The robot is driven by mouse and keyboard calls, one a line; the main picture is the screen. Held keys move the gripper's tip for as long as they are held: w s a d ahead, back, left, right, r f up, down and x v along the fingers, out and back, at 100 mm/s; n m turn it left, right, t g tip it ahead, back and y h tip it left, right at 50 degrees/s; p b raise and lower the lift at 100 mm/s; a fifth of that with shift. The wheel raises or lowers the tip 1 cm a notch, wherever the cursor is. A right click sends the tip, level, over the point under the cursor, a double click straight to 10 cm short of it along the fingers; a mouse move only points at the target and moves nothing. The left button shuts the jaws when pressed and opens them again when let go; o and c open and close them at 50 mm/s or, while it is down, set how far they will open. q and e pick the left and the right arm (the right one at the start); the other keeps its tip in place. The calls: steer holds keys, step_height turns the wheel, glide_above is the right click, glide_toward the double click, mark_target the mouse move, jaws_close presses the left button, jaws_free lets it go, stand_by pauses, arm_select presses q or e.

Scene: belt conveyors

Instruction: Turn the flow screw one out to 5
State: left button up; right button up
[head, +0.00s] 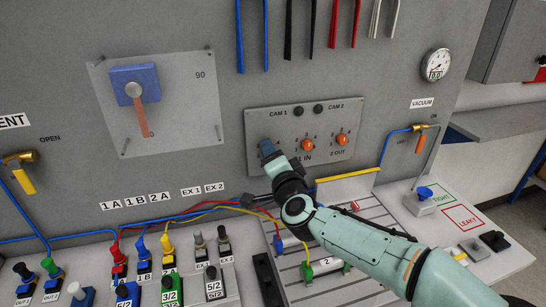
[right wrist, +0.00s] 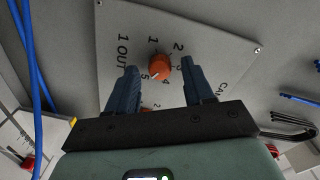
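The flow screw one out is an orange knob (right wrist: 159,67) on a grey panel (right wrist: 215,45) in the right wrist view, beside the label "1 OUT". Numbers 1 to 5 ring it, and its white mark points towards the 5. In the head view the knob is hidden behind my right gripper (head: 269,150), which is at the left part of the panel (head: 345,112). In the right wrist view my right gripper (right wrist: 158,72) is open, with one finger on each side of the knob and visible gaps between. My left gripper is not in view.
Two more orange knobs, one at "1 IN" (head: 309,145) and one at "2 OUT" (head: 341,139), sit close right of the gripper. Below are hoses and coloured valves (head: 168,250). A gauge (head: 436,64) is at right.

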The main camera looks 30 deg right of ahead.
steer(key=p+v, duration=0.1)
steer(key=v, duration=1.2)
steer(key=shift+s, duration=0.25)
